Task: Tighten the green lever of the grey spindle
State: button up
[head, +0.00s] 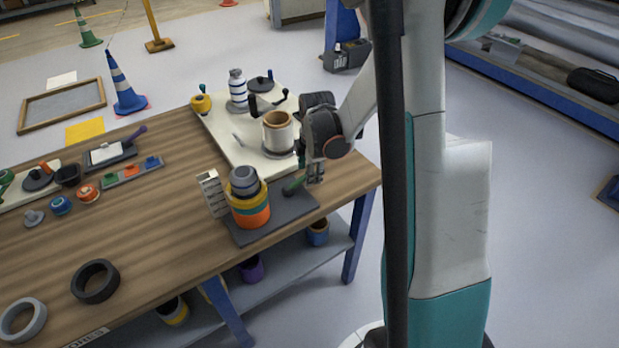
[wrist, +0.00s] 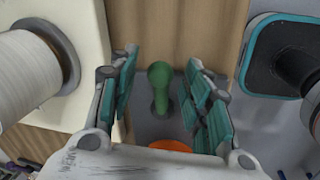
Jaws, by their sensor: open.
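The green lever (head: 293,186) sticks up beside a stack of coloured rings on a dark grey base plate (head: 262,232). A grey cylinder (head: 243,178), which looks like the grey spindle, tops that stack. My gripper (head: 314,174) is at the lever, at the plate's right back corner. In the wrist view, the rounded green lever (wrist: 161,80) stands between my two open fingers (wrist: 163,92). A gap shows on each side, with no clear contact. The lever's lower end is partly hidden.
A cream plate (head: 222,130) behind carries a white roll (head: 278,134) with a brown core and a black crank, close to my wrist. A white slotted block (head: 212,193) stands left of the ring stack. Loose rings (head: 95,282) lie at the front left. The wooden table's (head: 160,225) middle is clear.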

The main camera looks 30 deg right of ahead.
jog(key=shift+w+f, duration=0.2)
jog(key=shift+f, duration=0.7)
